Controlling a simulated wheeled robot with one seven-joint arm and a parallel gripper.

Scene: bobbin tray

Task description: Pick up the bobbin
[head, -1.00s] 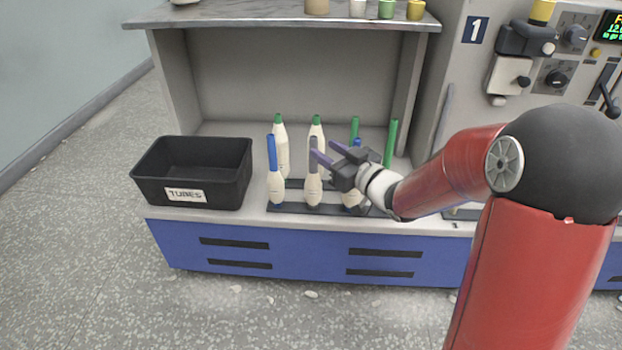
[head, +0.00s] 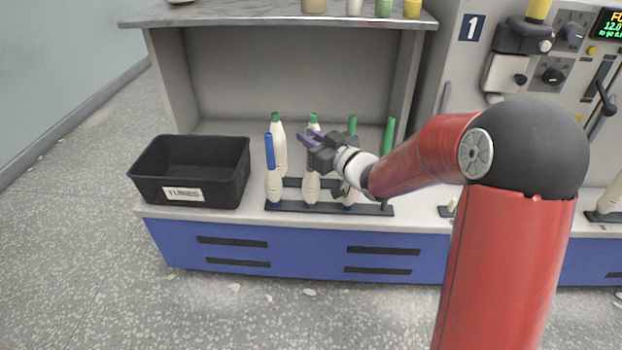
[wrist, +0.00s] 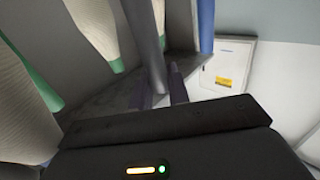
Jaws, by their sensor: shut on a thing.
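The bobbin with cream yarn and a grey tube (head: 312,188) stands upright in the middle of the front row on the dark bobbin tray (head: 290,207). My gripper (head: 306,141) is at its top, coming from the right, with purple fingers closed on the grey tube. The gripper hides most of that tube in the head view. In the wrist view the grey tube (wrist: 150,45) stands between the two fingers (wrist: 160,90). The bobbin's foot looks still down on the tray.
A blue-tubed bobbin (head: 273,175) stands to the left, with another partly hidden under my wrist at right. Green-tubed bobbins (head: 279,150) stand behind. A black bin (head: 192,192) labelled TUBES is at left. A shelf (head: 280,14) overhangs the bench.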

